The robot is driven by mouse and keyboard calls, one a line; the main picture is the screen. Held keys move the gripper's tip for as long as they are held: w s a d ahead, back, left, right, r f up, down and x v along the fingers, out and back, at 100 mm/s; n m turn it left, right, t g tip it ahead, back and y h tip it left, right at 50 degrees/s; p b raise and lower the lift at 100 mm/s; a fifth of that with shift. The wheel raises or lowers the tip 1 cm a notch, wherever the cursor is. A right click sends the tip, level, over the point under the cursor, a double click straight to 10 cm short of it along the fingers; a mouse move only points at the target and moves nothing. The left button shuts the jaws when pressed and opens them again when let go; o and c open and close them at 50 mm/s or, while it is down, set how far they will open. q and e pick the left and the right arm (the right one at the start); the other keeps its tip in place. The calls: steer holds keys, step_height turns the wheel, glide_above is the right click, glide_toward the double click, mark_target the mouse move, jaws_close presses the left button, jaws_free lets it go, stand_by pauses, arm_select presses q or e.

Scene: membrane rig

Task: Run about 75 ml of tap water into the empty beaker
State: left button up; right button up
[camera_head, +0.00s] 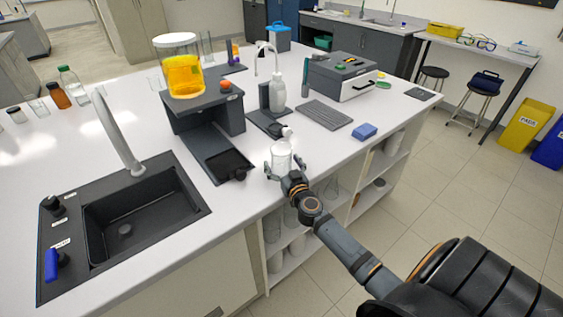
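A small clear beaker (281,152) is at the front edge of the white bench, right of the dark rig. My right gripper (282,166) reaches it from the front, with a finger on either side of it. I cannot tell whether the fingers press on the glass or stand a little apart, or whether the beaker touches the bench. The pale tap spout (117,134) arches over the black sink (186,196) at the left. A blue tap lever (51,264) and a dark knob (52,204) sit on the sink's left rim. My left gripper is not in view.
The dark rig (205,112) with an orange-filled vessel (184,76) and a low front tray (216,158) stands between sink and beaker. Bottles (73,86) stand behind the sink.

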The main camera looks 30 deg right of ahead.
mark_target(285, 161)
steer(key=c, duration=1.3)
steer(key=shift+o, duration=0.2)
steer(key=shift+s+r+p, duration=0.15)
steer(key=shift+r+p, duration=0.1)
steer(key=shift+p, duration=0.05)
steer(key=s+r+p, duration=0.1)
steer(key=s, duration=0.1)
steer(key=s+a+r+p, duration=0.1)
steer(key=s+r, duration=0.1)
steer(key=shift+p, duration=0.35)
steer(key=s+a+r+p, duration=0.2)
steer(key=s+r, duration=0.2)
steer(key=s, duration=0.5)
steer(key=shift+s+r, duration=0.2)
steer(key=shift+r, duration=0.1)
